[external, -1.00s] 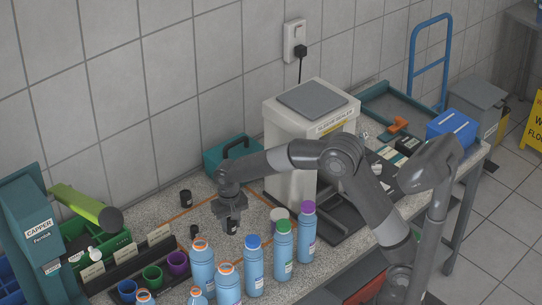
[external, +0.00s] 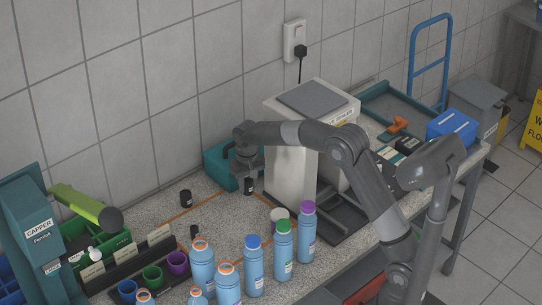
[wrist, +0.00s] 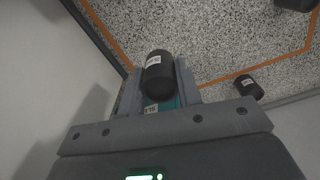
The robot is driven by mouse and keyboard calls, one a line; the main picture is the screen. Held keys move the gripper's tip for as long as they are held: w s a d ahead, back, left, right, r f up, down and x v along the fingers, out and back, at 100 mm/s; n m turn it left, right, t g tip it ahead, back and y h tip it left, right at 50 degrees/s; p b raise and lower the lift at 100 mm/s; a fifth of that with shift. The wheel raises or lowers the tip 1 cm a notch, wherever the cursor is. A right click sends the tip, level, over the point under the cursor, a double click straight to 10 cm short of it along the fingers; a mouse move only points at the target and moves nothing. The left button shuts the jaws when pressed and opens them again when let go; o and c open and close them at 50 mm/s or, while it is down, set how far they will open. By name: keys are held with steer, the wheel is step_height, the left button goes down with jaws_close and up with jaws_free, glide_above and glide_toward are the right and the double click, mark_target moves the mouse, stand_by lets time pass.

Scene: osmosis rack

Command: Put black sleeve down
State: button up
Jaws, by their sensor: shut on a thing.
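My gripper (external: 247,172) is shut on a black sleeve (external: 249,186), near the back of the bench, between the teal carry box and the white machine. In the wrist view the held sleeve (wrist: 158,72), with a white label, sits between the two fingers (wrist: 157,92). I cannot tell whether its lower end touches the bench. A second black sleeve (external: 186,197) stands on the speckled bench to the left. A smaller dark piece (external: 194,232) stands nearer the front. The wrist view shows another labelled black sleeve (wrist: 248,87) at the right.
An orange line (wrist: 225,77) marks an area on the bench. The teal carry box (external: 218,166) is just left of my gripper and the white machine (external: 292,170) just right. Several blue bottles (external: 254,268) stand along the front. The bench between sleeves and bottles is clear.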

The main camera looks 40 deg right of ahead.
steer(key=w+a+f, duration=0.1)
steer(key=a+f, duration=0.1)
steer(key=a, duration=0.1)
steer(key=a+f, duration=0.2)
steer(key=a, duration=0.1)
steer(key=w+a+f, duration=0.1)
steer(key=a+f, duration=0.1)
steer(key=a, duration=0.1)
steer(key=shift+w+a, duration=0.3)
steer(key=shift+f, duration=1.95)
steer(key=shift+f, duration=0.15)
steer(key=o, duration=0.9)
steer(key=shift+o, duration=0.2)
